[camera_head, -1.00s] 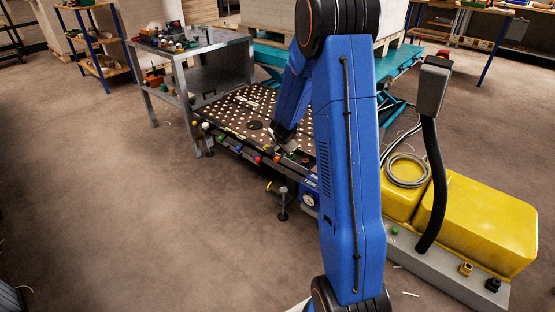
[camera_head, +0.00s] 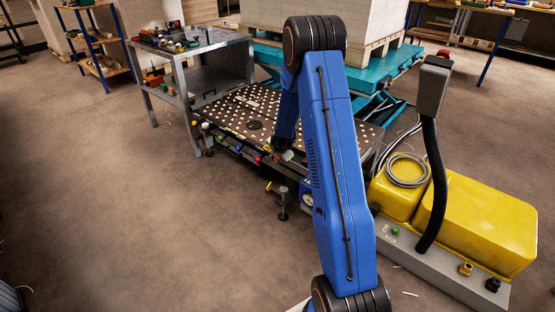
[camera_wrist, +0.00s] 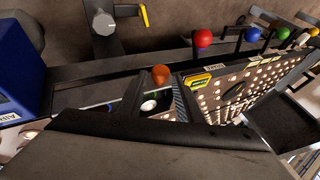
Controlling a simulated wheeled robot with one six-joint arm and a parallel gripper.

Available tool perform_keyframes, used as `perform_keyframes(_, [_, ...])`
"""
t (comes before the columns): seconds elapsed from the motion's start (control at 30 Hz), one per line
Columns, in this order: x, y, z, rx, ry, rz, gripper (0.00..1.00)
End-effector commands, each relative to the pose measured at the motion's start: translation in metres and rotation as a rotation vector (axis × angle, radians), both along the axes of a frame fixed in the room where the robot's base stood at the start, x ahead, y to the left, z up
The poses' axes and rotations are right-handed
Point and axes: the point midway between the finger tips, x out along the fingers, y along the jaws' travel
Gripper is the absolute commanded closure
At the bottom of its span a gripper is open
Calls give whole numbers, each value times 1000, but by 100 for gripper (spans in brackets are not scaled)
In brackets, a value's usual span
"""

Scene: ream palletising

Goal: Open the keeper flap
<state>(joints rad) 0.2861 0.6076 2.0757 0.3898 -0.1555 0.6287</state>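I cannot pick out the keeper flap for certain. The dark table with rows of pale dots (camera_head: 228,113) has coloured knobs along its front edge, and it also shows in the wrist view (camera_wrist: 242,92). In the wrist view an orange knob (camera_wrist: 161,76) and a white round piece (camera_wrist: 149,105) lie just beyond my gripper, beside a yellow label (camera_wrist: 198,82) and a striped strip (camera_wrist: 180,103). My gripper (camera_head: 284,153) is low at the table's front right edge.
Red (camera_wrist: 202,38), blue (camera_wrist: 251,34) and green (camera_wrist: 283,33) knobs line the edge. A blue box (camera_wrist: 20,70) is at left. A metal bench (camera_head: 205,45), teal lift (camera_head: 375,72) and yellow unit (camera_head: 475,215) surround the table. Floor at front left is clear.

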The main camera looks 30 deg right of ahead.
Motion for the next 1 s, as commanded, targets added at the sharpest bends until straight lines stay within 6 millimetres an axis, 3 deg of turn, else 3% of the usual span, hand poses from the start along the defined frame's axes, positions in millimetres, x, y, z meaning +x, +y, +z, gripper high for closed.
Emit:
perform_keyframes(0.23, [12, -5, -18, 0, 0, 0, 68])
perform_keyframes(0.6, [14, -6, -22, 0, 0, 0, 68])
perform_keyframes(0.63, [14, -6, -22, 0, 0, 0, 70])
perform_keyframes(0.77, [14, -6, -21, 0, 0, 0, 98])
perform_keyframes(1.0, [13, -5, -22, -6, -2, 1, 98])
